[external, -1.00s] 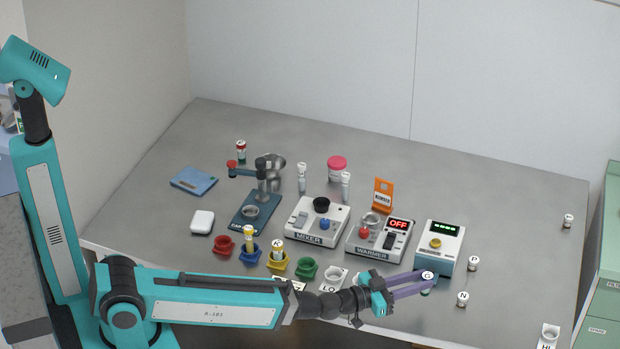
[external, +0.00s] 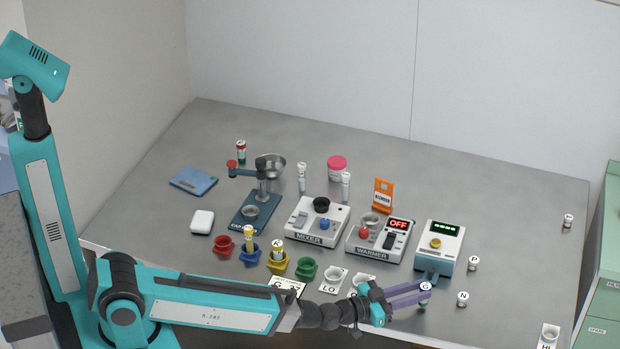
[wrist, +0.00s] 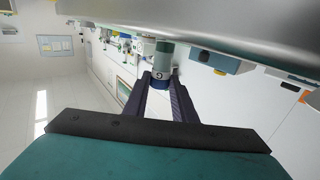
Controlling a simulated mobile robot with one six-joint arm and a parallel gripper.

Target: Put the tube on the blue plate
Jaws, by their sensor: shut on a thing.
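My gripper (external: 424,293) is shut on a small tube with a white cap marked G (external: 426,287), over the front right part of the table. In the wrist view the G tube (wrist: 163,60) sits between the tips of my gripper (wrist: 160,83). The external view does not show clearly whether its lower end touches the table.
Vials P (external: 474,263) and N (external: 462,299) stand right of my gripper. The warmer (external: 380,240), mixer (external: 317,221) and a blue-white device with a green display (external: 438,246) stand behind it. Coloured holders (external: 307,269), some with tubes, and a capping stand (external: 257,210) lie toward the plate.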

